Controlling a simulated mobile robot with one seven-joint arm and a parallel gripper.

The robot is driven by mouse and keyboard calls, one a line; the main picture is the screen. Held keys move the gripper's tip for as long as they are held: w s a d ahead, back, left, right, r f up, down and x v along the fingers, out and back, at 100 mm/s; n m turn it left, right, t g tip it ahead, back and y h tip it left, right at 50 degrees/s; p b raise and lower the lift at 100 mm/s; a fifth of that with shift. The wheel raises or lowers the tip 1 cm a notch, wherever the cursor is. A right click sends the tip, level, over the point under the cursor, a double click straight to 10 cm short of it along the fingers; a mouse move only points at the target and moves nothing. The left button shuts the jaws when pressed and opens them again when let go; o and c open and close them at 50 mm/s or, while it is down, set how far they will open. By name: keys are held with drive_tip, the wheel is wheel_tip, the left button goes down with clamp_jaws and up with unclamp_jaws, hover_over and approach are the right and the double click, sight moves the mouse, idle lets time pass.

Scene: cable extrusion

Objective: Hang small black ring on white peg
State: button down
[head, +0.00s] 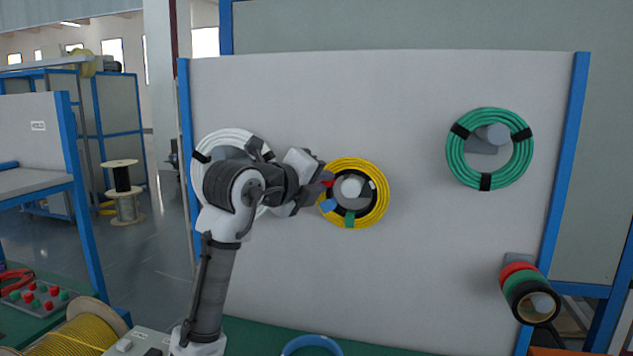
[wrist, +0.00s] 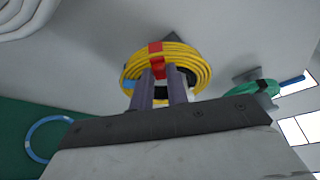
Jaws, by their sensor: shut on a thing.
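The small black ring (head: 352,208) is in the head view, inside the opening of the yellow cable coil (head: 378,211), around the white peg (head: 351,187) as seen from here. My gripper (head: 325,181) reaches in from the left, at the coil's left inner edge. In the wrist view its two fingers (wrist: 162,86) are close together below the yellow coil's red band (wrist: 155,47), with a dark part of the black ring (wrist: 190,77) beside them. The gripper is shut on the ring. The fingers hide the grip, and I cannot tell whether the ring touches the peg.
A white coil (head: 225,136) hangs on the board (head: 420,260) behind my arm. A green coil (head: 456,164) hangs at the upper right. Red, green and black rolls (head: 528,285) sit on a peg at the lower right. A blue ring (head: 311,341) lies on the green table below.

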drive_tip(key=shift+w+d+f, duration=0.1)
drive_tip(key=shift+d+f, duration=0.15)
drive_tip(key=c, duration=1.3)
unclamp_jaws()
drive_tip(key=s+a+b, duration=0.2)
drive_tip(key=s, duration=0.8)
